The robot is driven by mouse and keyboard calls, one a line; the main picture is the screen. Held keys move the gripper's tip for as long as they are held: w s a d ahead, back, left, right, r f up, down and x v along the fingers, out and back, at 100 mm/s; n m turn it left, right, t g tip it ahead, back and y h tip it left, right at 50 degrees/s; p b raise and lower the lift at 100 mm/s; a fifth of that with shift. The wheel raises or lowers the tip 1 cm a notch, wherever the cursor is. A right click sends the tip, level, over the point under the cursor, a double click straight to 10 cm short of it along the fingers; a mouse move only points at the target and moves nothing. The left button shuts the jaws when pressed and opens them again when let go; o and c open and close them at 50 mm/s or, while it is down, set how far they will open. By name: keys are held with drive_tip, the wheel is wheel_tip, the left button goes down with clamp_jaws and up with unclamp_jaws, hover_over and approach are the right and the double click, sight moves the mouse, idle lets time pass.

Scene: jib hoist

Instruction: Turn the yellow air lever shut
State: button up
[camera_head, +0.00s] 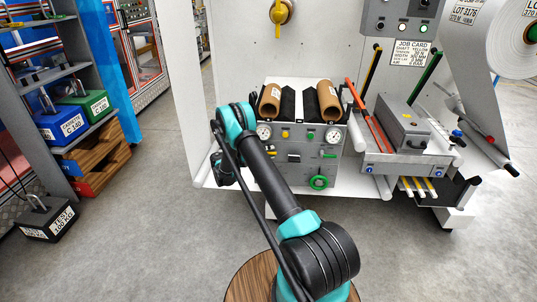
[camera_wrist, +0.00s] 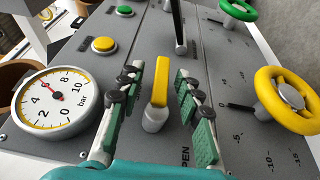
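The yellow air lever (camera_wrist: 160,82) stands on a grey round base on the grey panel, in the middle of the wrist view. My gripper (camera_wrist: 160,76) is open, with one green-padded finger on each side of the lever. Gaps show between the lever and both fingers. The word OPEN is printed on the panel below and right of the lever's base. In the head view my arm covers part of the panel, and I cannot make out the lever or the fingertips there.
A bar gauge (camera_wrist: 57,98) is left of the lever, with yellow button (camera_wrist: 104,44) and green button (camera_wrist: 124,11) above. A black lever (camera_wrist: 178,28) stands beyond. A yellow handwheel (camera_wrist: 290,97) and green handwheel (camera_wrist: 237,9) are right.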

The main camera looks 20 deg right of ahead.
drive_tip(key=a, duration=1.2)
drive_tip(key=shift+s+f, duration=0.15)
drive_tip(key=shift+s, duration=0.1)
drive_tip(key=s+d+r+n+y, duration=0.15)
drive_tip(key=d+r+y, duration=0.25)
drive_tip(key=d+r, duration=0.4)
drive_tip(key=s+d+r+y, duration=0.3)
drive_tip(key=s+r+y, duration=0.25)
drive_tip(key=s, duration=0.45)
drive_tip(key=s+a+t+y, duration=0.1)
drive_tip(key=s+a+y, duration=0.1)
drive_tip(key=s, duration=0.8)
drive_tip(key=s+a+f+m+t+y, duration=0.1)
drive_tip(key=s+a+y, duration=0.1)
drive_tip(key=s, duration=0.8)
drive_tip(key=s+a+m+t+y, duration=0.1)
drive_tip(key=s+y, duration=0.3)
drive_tip(key=s, duration=0.6)
drive_tip(key=shift+s+a+f+y, duration=0.35)
drive_tip(key=shift+s+a+f, duration=0.05)
drive_tip(key=shift+a, duration=0.45)
